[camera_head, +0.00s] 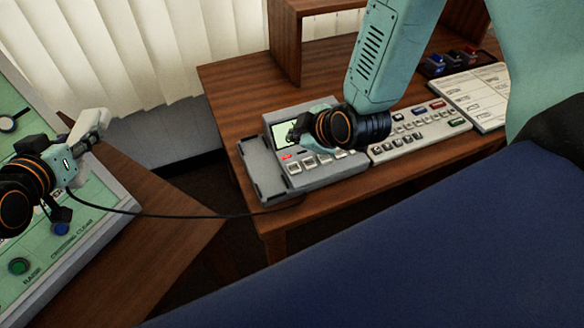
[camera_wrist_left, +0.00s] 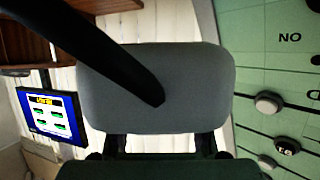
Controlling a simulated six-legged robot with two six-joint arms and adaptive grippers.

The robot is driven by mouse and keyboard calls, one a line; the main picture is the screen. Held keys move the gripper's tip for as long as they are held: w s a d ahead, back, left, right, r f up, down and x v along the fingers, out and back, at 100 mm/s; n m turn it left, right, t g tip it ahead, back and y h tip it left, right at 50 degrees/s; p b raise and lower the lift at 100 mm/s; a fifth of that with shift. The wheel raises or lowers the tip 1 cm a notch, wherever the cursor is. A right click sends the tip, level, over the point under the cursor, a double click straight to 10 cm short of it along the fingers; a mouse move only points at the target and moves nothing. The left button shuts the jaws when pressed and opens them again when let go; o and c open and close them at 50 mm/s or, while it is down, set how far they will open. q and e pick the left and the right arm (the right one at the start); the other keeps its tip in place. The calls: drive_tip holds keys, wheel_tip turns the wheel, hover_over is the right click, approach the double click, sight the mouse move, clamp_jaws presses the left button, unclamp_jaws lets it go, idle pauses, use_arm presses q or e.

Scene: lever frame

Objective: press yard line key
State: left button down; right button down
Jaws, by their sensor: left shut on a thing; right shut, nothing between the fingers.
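The grey telephone unit (camera_head: 345,171) stands on the wooden desk, with a green screen (camera_head: 281,136), a row of pale keys (camera_head: 294,168) and a lit red mark. Key labels are too small to read, so I cannot tell which is the yard line key. My right gripper (camera_head: 301,129) is shut and empty over the screen's right side, hiding part of it; contact cannot be told. My left gripper (camera_head: 76,147) is shut on the grey handset (camera_head: 93,124), held away from the phone's empty cradle (camera_head: 259,168). The handset fills the middle of the left wrist view (camera_wrist_left: 200,75).
A black cord (camera_head: 150,213) runs from the handset to the phone. A keyboard panel (camera_head: 425,125) and a white chart board (camera_head: 470,92) lie to its right. A green control panel (camera_head: 75,255) is at left. A blue screen (camera_wrist_left: 50,115) shows in the left wrist view.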

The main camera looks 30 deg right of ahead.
drive_tip(key=b, duration=0.6)
hover_over(296, 170)
wheel_tip(296, 170, down, 6)
drive_tip(key=shift+r, duration=0.1)
drive_tip(key=shift+a+f+b, duration=0.1)
drive_tip(key=shift+f+b, duration=0.5)
drive_tip(key=shift+f, duration=0.55)
drive_tip(key=shift+f, duration=0.35)
